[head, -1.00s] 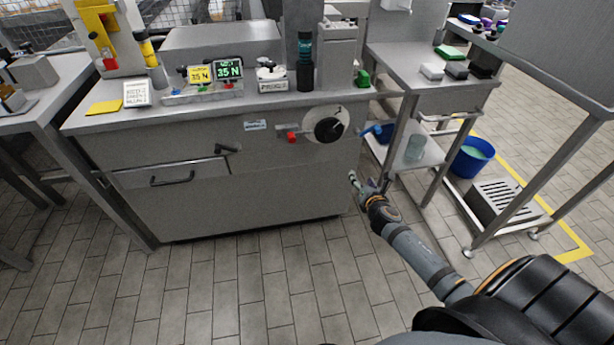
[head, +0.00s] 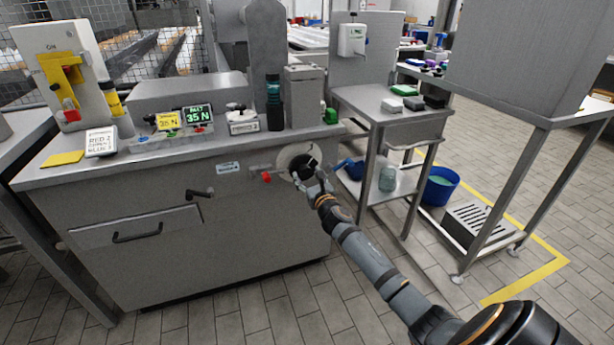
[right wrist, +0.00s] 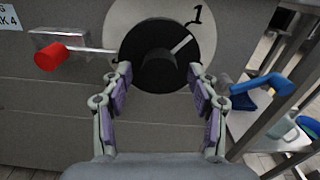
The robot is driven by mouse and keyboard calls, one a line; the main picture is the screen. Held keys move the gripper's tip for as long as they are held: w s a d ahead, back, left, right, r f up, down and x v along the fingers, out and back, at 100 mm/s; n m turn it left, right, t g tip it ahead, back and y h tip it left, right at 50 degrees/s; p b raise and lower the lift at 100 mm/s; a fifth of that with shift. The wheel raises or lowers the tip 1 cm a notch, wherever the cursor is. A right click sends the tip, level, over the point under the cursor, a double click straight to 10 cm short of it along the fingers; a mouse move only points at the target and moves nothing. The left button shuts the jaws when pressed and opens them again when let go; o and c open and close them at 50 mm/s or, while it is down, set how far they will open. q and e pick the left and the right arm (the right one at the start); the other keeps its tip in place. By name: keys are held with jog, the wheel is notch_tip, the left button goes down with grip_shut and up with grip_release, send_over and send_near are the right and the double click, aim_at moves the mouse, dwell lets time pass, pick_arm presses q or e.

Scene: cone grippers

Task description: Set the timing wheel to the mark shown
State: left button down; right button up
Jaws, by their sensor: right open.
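The timing wheel is a black round knob (right wrist: 158,60) with a white pointer line, on a pale dial plate (right wrist: 125,32) on the cabinet front. The pointer aims up and right, toward a printed "1". The knob also shows in the head view (head: 304,166), partly behind my gripper. My right gripper (right wrist: 161,82) is open, its two purple-padded fingers spread below and to either side of the knob's hub. Whether the fingers touch the wheel I cannot tell. In the head view my right gripper (head: 312,184) is in front of the dial. My left gripper is not in view.
A red-tipped lever (right wrist: 50,56) sticks out left of the dial, and a blue handle (right wrist: 262,84) is at its right. A side table (head: 385,125) stands to the right.

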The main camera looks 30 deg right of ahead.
jog(key=shift+w, duration=0.45)
jog(key=c, duration=1.2)
jog(key=shift+m, duration=0.3)
